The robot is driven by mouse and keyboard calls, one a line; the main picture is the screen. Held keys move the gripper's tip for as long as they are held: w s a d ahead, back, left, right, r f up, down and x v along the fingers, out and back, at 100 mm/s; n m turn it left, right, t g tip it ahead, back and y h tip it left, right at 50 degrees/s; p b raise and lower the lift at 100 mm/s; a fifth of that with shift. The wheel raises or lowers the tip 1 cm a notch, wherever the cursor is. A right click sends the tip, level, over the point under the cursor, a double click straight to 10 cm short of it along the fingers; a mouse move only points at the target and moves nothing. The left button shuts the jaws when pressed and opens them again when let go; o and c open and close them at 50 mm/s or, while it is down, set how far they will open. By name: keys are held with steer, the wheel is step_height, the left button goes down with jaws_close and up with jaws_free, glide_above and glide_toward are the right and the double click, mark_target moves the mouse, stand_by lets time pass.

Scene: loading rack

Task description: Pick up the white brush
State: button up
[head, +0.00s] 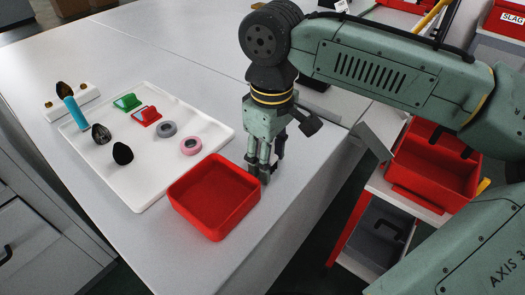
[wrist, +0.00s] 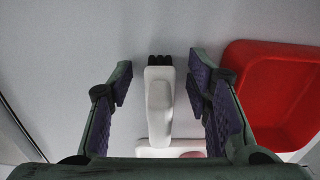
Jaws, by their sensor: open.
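The white brush (wrist: 159,105) lies on the table in the wrist view, with its short dark bristles at the top and its pale handle pointing down the picture. My gripper (wrist: 161,80) is open, one finger on each side of the brush, with visible gaps between the fingers and the brush. In the head view my gripper (head: 265,168) points down low over the table, beside the back right side of the red bin. I cannot make out the brush there; the fingers or the bin seem to hide it.
The red bin (head: 214,222) stands close to my fingers; it also shows at right in the wrist view (wrist: 229,85). The table edge is right of my gripper.

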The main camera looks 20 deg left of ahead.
steer(key=shift+c, duration=0.6)
jaws_close()
step_height(320, 180, up, 10)
steer(key=shift+r+b, duration=0.1)
steer(key=shift+b, duration=0.4)
steer(key=c, duration=0.5)
jaws_free()
jaws_close()
